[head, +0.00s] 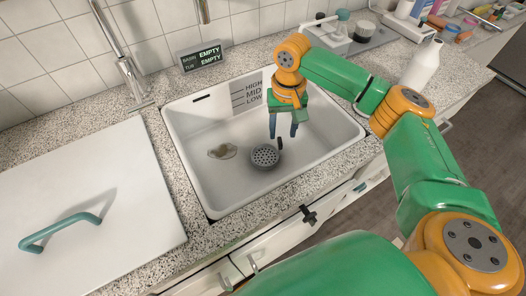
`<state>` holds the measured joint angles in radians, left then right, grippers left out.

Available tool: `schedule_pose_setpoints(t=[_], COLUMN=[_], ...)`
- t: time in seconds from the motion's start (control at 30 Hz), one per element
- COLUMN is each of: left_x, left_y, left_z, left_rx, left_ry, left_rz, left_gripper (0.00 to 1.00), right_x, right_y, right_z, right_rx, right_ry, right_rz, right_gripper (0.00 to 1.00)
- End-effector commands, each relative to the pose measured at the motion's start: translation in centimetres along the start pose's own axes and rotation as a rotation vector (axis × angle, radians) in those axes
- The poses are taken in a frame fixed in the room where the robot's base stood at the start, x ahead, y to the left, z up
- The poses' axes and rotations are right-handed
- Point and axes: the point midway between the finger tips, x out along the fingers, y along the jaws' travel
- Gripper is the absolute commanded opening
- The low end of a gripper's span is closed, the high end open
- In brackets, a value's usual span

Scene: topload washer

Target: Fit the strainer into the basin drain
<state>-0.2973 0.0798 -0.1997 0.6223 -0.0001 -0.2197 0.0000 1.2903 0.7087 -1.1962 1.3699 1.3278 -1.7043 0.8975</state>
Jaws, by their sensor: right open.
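The strainer (265,156), a grey perforated disc with a dark stub at its upper right, sits in the white basin (190,168), right of the drain. The drain (222,151) is a brownish, irregular-looking spot in the basin floor, with no strainer in it. My right gripper (283,132) reaches into the basin with its fingers pointing down, open, just above and right of the strainer near the stub. Whether a finger touches the stub I cannot tell. My left gripper is out of view.
A faucet (133,78) stands behind the basin's left corner. A display (201,58) reads EMPTY for basin and tub. A white lid with a teal handle (60,231) lies at left. A white bottle (421,63) and a caddy (335,38) stand at right.

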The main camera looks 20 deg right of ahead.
Motion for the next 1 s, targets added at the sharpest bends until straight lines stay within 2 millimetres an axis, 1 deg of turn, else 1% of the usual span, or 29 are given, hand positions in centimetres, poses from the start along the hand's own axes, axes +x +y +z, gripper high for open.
schedule_pose_setpoints(t=[0.1,0.2,0.3,0.47,0.5,0.57,0.6,0.63,0.67,1.0], left_x=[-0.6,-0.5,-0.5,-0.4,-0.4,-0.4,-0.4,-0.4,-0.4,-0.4], left_y=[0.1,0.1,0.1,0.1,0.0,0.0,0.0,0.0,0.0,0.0], left_z=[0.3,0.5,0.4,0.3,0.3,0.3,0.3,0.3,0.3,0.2], left_rx=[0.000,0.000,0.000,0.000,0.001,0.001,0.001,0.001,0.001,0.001], left_ry=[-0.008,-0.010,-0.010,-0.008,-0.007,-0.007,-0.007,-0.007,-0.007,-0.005], left_rz=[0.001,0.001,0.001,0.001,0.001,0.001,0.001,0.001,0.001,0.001], left_gripper=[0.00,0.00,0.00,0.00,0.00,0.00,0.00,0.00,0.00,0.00], right_x=[2.2,3.9,4.5,4.5,4.5,4.5,4.5,4.5,4.5,4.5], right_y=[-0.6,-0.6,-0.6,-0.6,-0.6,-0.6,-0.6,-0.6,-0.6,-0.6], right_z=[0.2,0.2,0.2,0.2,0.2,0.2,0.2,0.2,0.2,0.2], right_rx=[0.000,0.000,0.000,-0.001,-0.001,-0.001,-0.001,-0.001,-0.001,0.000], right_ry=[-0.003,-0.001,0.000,0.001,0.001,0.001,0.001,0.001,0.001,0.001], right_rz=[0.002,0.001,0.001,0.000,0.000,0.000,0.000,0.000,0.000,0.000], right_gripper=[0.50,0.50,0.50,0.50,0.39,0.23,0.12,0.04,0.00,0.00])
